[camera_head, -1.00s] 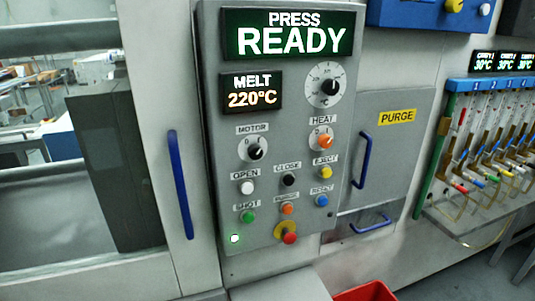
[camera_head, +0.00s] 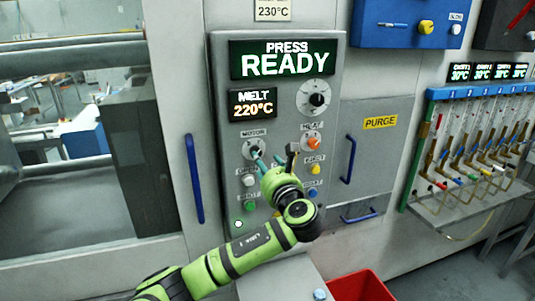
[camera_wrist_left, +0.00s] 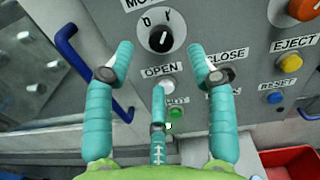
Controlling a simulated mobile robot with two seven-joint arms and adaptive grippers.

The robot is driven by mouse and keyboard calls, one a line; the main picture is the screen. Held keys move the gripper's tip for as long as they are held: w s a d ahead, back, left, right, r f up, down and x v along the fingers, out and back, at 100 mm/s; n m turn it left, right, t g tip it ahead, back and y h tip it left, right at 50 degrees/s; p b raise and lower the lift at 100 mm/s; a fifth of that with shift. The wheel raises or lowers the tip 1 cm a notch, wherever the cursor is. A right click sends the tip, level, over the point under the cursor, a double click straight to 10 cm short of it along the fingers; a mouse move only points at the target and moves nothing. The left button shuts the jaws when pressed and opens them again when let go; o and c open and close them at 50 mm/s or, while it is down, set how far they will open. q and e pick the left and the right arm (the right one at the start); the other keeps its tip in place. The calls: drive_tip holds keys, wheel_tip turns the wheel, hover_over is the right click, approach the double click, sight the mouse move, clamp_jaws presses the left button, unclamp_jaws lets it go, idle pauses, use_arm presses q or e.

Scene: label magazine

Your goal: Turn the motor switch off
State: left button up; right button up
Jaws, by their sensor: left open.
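The motor switch (camera_head: 254,148) is a black round knob on a white dial, on the grey press panel under the MOTOR label. It shows close in the left wrist view (camera_wrist_left: 161,39), with its white pointer line pointing upward, slightly right. My left gripper (camera_head: 275,157) is open and empty in front of the panel, just below and right of the switch in the head view. In the wrist view the two outer teal fingers (camera_wrist_left: 161,53) stand either side of the knob, apart from it. A third finger is lower, between them. My right gripper is not in view.
The heat knob (camera_head: 311,142) is right of the switch. Push buttons, such as the white open button (camera_head: 249,180), lie below; my gripper hides some. A blue door handle (camera_head: 194,178) stands left of the panel. A red bin (camera_head: 362,287) is below right.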

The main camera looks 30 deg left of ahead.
use_arm(q)
drive_tip(key=p+x, duration=0.2)
drive_tip(key=x, duration=0.5)
drive_tip(key=shift+f+p, duration=0.15)
drive_tip(key=shift+p, duration=0.25)
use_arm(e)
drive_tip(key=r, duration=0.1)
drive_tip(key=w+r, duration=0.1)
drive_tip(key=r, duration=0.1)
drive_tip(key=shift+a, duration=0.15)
use_arm(q)
drive_tip(key=shift+w+a, duration=0.15)
drive_tip(key=shift+c, duration=0.4)
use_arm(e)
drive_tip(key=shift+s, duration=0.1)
use_arm(q)
clamp_jaws()
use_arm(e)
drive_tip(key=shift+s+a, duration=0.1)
